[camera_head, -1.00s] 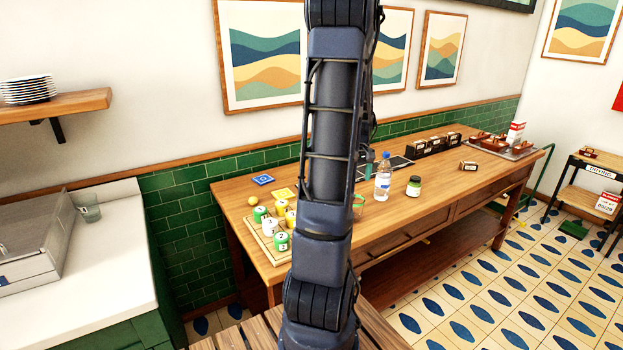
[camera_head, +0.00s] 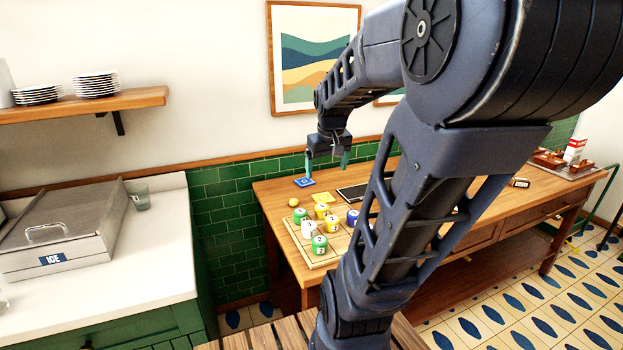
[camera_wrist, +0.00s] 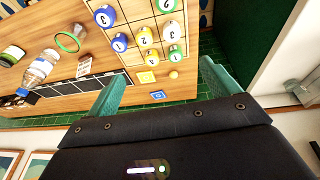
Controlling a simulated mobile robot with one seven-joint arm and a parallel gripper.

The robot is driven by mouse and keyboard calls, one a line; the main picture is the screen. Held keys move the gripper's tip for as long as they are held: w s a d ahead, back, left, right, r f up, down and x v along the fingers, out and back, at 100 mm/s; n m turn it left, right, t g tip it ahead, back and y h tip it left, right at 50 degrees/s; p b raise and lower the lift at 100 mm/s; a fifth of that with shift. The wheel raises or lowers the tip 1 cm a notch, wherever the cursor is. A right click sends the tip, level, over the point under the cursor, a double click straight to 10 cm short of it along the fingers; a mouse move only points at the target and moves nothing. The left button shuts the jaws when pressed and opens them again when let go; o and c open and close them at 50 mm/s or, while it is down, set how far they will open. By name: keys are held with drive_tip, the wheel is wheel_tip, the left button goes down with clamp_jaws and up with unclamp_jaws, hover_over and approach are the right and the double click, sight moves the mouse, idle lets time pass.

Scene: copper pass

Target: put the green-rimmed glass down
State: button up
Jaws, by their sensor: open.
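The green-rimmed glass shows in the wrist view as a green ring (camera_wrist: 68,43) with a clear body. It stands on the wooden table (camera_wrist: 50,105), near the water bottle (camera_wrist: 40,68) and a numbered board (camera_wrist: 125,22). In the head view my arm hides the glass. My gripper (camera_head: 327,167) is open and empty, its teal fingers apart above the back-left part of the table. In the wrist view the space between the fingers (camera_wrist: 160,75) holds nothing, and the glass is well to the left of them.
Several numbered canisters (camera_head: 320,243) stand on the board. A green-lidded jar (camera_wrist: 12,55) is by the bottle. An ice bin (camera_head: 60,235) sits on the left counter.

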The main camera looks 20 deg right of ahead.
drive_tip(key=s+a+r+t, duration=0.1)
drive_tip(key=s+a, duration=0.6)
drive_tip(key=a, duration=0.1)
drive_tip(key=shift+s+y, duration=0.3)
drive_tip(key=shift+y, duration=0.1)
